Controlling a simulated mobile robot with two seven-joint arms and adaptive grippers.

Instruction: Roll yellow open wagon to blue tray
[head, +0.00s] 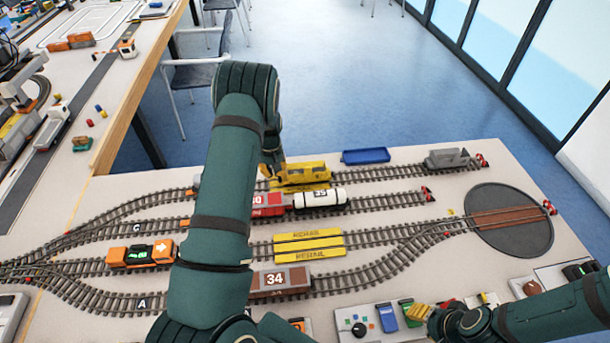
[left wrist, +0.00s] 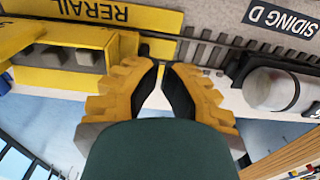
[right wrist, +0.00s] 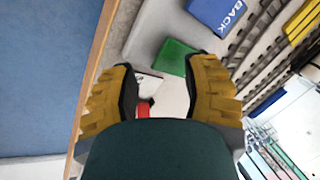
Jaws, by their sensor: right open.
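The yellow open wagon (head: 303,173) stands on the far track in the head view. It also shows at the left of the left wrist view (left wrist: 50,32). The blue tray (head: 366,155) lies beyond that track, right of the wagon. My left gripper (head: 273,172) is low at the wagon's left end, its fingertips close together with nothing seen between them. Whether it touches the wagon I cannot tell. My arm hides part of the tracks. My right gripper (head: 430,322) is open and empty over the table's near right side, away from the wagon.
A grey wagon (head: 452,158) stands farther right on the far track. A red wagon (head: 268,203) and a white tank wagon (head: 321,197) stand on the track nearer me. A silver tank (left wrist: 278,90) is right of my left gripper in its wrist view. A turntable (head: 509,235) is at the right.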

